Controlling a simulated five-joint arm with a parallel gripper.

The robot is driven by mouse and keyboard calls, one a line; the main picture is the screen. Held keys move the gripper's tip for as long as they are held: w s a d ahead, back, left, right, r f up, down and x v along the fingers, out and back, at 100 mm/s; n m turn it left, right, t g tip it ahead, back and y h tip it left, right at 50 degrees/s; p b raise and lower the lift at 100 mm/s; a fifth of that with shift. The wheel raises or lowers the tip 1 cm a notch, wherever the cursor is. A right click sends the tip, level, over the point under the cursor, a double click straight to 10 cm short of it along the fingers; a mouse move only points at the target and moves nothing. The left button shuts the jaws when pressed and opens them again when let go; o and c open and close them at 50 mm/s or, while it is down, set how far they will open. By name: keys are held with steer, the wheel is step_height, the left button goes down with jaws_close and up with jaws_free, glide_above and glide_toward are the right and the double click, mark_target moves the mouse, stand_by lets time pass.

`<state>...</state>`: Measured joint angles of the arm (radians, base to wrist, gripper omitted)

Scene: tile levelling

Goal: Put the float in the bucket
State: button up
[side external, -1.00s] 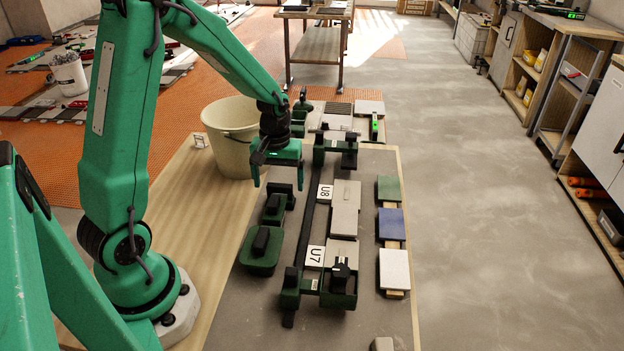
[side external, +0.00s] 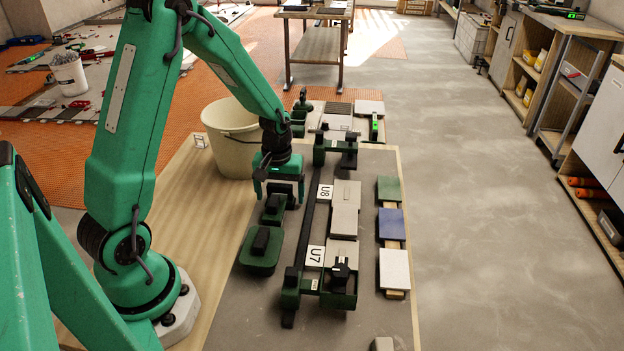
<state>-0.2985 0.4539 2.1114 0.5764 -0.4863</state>
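The cream bucket (side external: 228,140) stands upright on the board's far left, its rim open to the camera. My gripper (side external: 279,199) is low, just right of the bucket, over a dark-handled tool that it mostly hides. Its fingers are spread on either side of the tool's dark top; whether they touch it cannot be told. Which of these is the float is unclear.
A green clamp frame with a long dark bar (side external: 305,225) stands close to the right, beside tiles marked U8 (side external: 325,192) and U7 (side external: 315,257). Green, blue and white sample tiles (side external: 391,222) lie farther right. The wooden board at left (side external: 200,210) is clear.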

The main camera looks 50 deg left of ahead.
mark_target(279, 185)
steer(key=c, duration=1.5)
steer(key=shift+r, duration=5)
steer(key=shift+c, duration=0.2)
